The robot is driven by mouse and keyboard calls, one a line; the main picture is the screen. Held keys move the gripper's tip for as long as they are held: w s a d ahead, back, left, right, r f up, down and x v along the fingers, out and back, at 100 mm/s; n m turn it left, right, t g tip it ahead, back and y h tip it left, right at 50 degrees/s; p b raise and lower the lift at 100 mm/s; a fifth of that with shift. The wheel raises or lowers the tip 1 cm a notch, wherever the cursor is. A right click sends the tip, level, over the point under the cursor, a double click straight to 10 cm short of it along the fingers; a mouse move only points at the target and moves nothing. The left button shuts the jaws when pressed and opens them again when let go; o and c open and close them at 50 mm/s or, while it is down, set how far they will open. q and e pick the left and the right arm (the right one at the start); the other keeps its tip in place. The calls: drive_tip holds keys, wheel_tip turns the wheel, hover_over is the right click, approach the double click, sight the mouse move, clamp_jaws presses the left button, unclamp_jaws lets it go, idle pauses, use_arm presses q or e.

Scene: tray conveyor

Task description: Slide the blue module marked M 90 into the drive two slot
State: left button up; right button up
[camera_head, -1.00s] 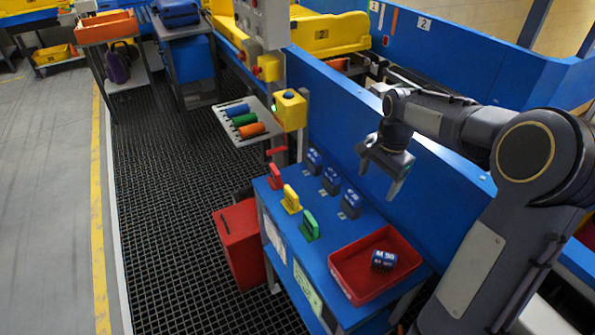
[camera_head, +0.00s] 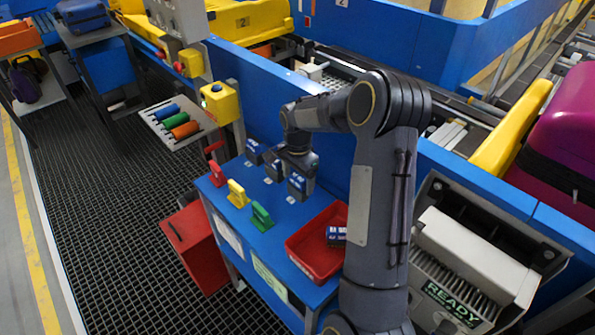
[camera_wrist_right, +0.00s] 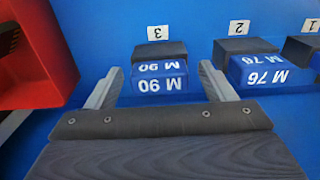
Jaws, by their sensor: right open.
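A blue module marked M 90 (camera_wrist_right: 160,80) sits in the dark holder labelled 3 (camera_wrist_right: 160,50) on the blue table; it also shows in the head view (camera_head: 297,187). A blue module marked M 76 (camera_wrist_right: 262,73) occupies the holder labelled 2 (camera_wrist_right: 245,46). In the head view my right gripper (camera_head: 298,168) is low over the table. My left gripper is out of view.
A red tray (camera_head: 292,246) on the table holds another blue module (camera_head: 336,236). Red, yellow and green handles (camera_head: 237,194) stand along the table's front edge. A blue wall (camera_head: 232,65) runs behind the table. A READY-marked machine (camera_head: 465,270) stands at right.

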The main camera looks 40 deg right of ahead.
sight(298, 177)
drive_tip(key=c, duration=1.1)
drive_tip(key=shift+r, duration=0.15)
drive_tip(key=shift+r+p, duration=1.75)
drive_tip(key=shift+r, duration=0.65)
drive_tip(key=shift+r, duration=0.1)
drive_tip(key=shift+r+p, duration=1.5)
drive_tip(key=shift+r, duration=0.45)
drive_tip(key=shift+r, duration=0.1)
